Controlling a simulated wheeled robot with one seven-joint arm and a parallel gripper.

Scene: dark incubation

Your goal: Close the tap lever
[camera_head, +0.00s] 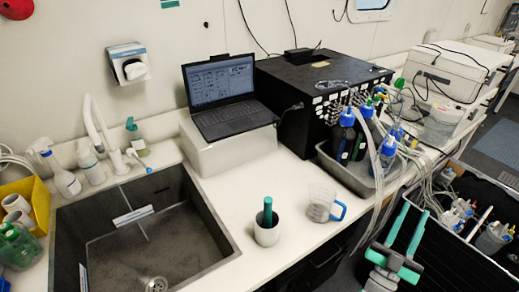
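The white tap (99,126) stands at the back edge of the sink (217,226), at the left. Its curved neck rises behind the basin. A small white lever-like part (138,159) with a blue tip sticks out to the right near its foot. It is too small to tell whether the lever is open or shut, and I cannot make out any water running. My gripper (413,210) is at the lower right, in front of the counter and far from the tap.
A white cup with a green-handled item (267,228) and a measuring jug (321,204) stand on the counter right of the sink. A laptop (226,90) sits on a white box behind. Bottles (64,176) flank the tap. A bottle tray (352,178) stands near my gripper.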

